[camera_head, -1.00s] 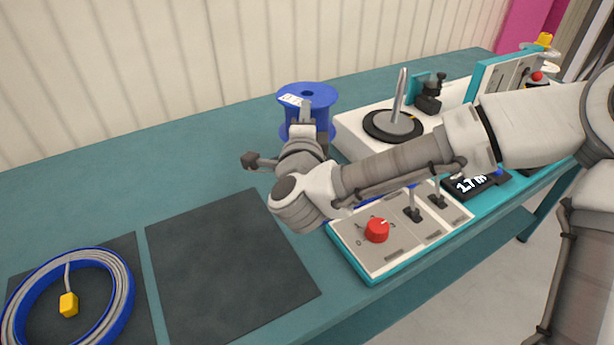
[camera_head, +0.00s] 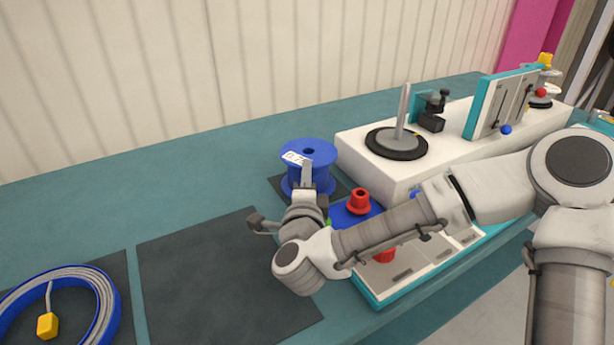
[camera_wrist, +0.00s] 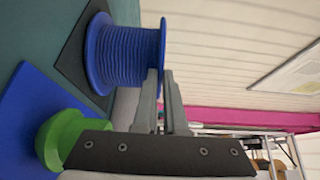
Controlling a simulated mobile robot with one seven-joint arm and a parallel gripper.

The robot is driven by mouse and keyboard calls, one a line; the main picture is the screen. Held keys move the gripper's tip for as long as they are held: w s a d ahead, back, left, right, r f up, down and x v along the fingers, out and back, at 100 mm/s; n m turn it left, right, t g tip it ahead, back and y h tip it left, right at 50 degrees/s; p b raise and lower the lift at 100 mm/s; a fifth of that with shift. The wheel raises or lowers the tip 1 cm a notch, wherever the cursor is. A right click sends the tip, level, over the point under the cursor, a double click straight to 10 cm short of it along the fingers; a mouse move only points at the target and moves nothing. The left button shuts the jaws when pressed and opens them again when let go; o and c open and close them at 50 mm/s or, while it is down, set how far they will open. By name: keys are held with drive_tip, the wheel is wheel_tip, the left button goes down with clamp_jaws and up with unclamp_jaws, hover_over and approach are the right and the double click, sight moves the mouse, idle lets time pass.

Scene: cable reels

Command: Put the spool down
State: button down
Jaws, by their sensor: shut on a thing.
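The blue spool (camera_head: 308,172) stands upright at the dark square pad (camera_head: 341,188) near the middle of the teal bench. A white label shows on its top flange. In the wrist view the spool (camera_wrist: 125,55) appears sideways, its lower flange at or just above the pad (camera_wrist: 72,48); I cannot tell whether it touches. My gripper (camera_head: 306,175) is shut on the spool's upper flange from the front. In the wrist view my fingers (camera_wrist: 161,80) meet at the flange's edge. My wrist hides part of the spool's lower front.
A blue panel with a red knob (camera_head: 359,201) and a green knob (camera_wrist: 60,137) lies close beside the pad. A white machine with an upright spindle (camera_head: 402,125) stands to the right. A large dark mat (camera_head: 220,275) is bare; a cable coil (camera_head: 70,310) lies at the left.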

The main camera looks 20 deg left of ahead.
drive_tip(key=c, duration=1)
unclamp_jaws()
drive_tip(key=v, duration=1)
drive_tip(key=shift+p, duration=0.4)
drive_tip(key=shift+s+d+b, duration=0.2)
drive_tip(key=shift+s+b, duration=0.1)
drive_tip(key=shift+b, duration=0.8)
drive_tip(key=shift+s+d+r+b, duration=0.1)
drive_tip(key=shift+s+d+b, duration=0.05)
drive_tip(key=shift+s+b, duration=0.65)
drive_tip(key=shift+w, duration=0.15)
